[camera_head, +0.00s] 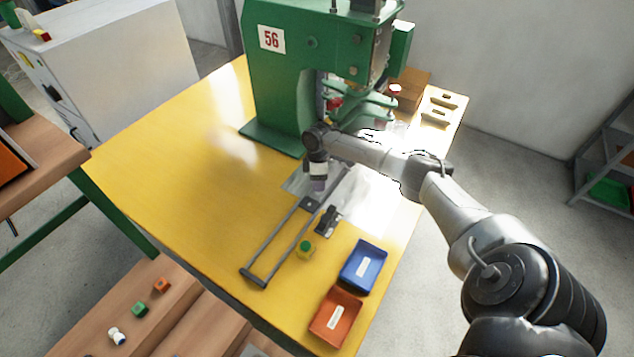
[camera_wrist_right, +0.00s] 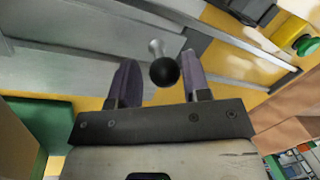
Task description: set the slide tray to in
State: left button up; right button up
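The slide tray is a flat grey plate (camera_head: 296,182) on two rails (camera_head: 285,232) that run from the front of the yellow table toward the green machine. The plate lies at the machine end of the rails, and the front stretch is bare. My right gripper (camera_head: 319,186) reaches down over the plate and partly hides it. In the wrist view, the right gripper (camera_wrist_right: 157,80) is open, with a black ball knob (camera_wrist_right: 164,71) on a short metal stem between its purple fingers. I see gaps beside the knob. My left gripper is not in view.
The green machine (camera_head: 275,85) marked 56 stands behind the tray. A black device (camera_head: 328,221) and a yellow box with a green button (camera_head: 305,249) sit right of the rails. A blue bin (camera_head: 363,267) and orange bin (camera_head: 335,317) are nearer. The table's left side is clear.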

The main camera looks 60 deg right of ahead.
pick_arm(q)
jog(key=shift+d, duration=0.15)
pick_arm(e)
jog(key=shift+o, duration=1.1)
jog(key=shift+a, duration=0.15)
